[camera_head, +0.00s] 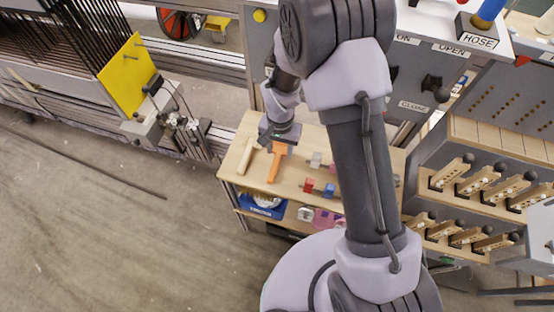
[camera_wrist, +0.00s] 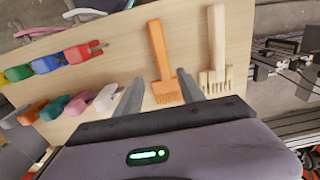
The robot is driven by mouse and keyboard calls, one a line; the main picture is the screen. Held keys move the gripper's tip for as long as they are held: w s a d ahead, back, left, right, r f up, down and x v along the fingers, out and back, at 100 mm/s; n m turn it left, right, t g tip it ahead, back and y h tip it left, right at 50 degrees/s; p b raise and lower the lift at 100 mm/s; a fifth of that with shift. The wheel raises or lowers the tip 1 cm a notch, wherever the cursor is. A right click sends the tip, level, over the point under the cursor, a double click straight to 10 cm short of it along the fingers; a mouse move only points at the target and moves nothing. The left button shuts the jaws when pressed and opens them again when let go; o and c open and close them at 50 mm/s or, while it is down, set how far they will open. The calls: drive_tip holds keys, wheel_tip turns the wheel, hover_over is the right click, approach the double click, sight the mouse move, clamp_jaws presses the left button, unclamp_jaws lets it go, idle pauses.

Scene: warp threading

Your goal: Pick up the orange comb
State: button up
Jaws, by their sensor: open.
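The orange comb (camera_wrist: 158,48) lies on the wooden shelf top in the wrist view, with its toothed end toward me. My gripper (camera_wrist: 160,80) is open. Its two fingers show on either side of the comb's toothed end, and I see no contact. I cannot tell how far the fingertips are above the wood. In the head view, the orange comb (camera_head: 276,164) lies just below my gripper (camera_head: 280,140), which partly hides its upper end. A pale wooden comb (camera_wrist: 216,50) lies to its right in the wrist view, close to my right finger.
The pale comb (camera_head: 246,157) is left of the orange one in the head view. Several coloured blocks with metal pins, including a blue one (camera_wrist: 45,64), stand on the shelf (camera_wrist: 130,55). Wooden levers (camera_head: 480,182) are at the right. The loom frame is at the left.

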sight(277, 159)
drive_tip(key=f, duration=0.2)
drive_tip(key=f+b, duration=0.1)
drive_tip(key=f, duration=0.1)
drive_tip(key=a+f+b, duration=0.1)
drive_tip(key=shift+f, duration=0.4)
drive_tip(key=shift+d+r, duration=0.1)
drive_tip(key=shift+r, duration=0.05)
drive_tip(key=shift+c, duration=0.7)
clamp_jaws()
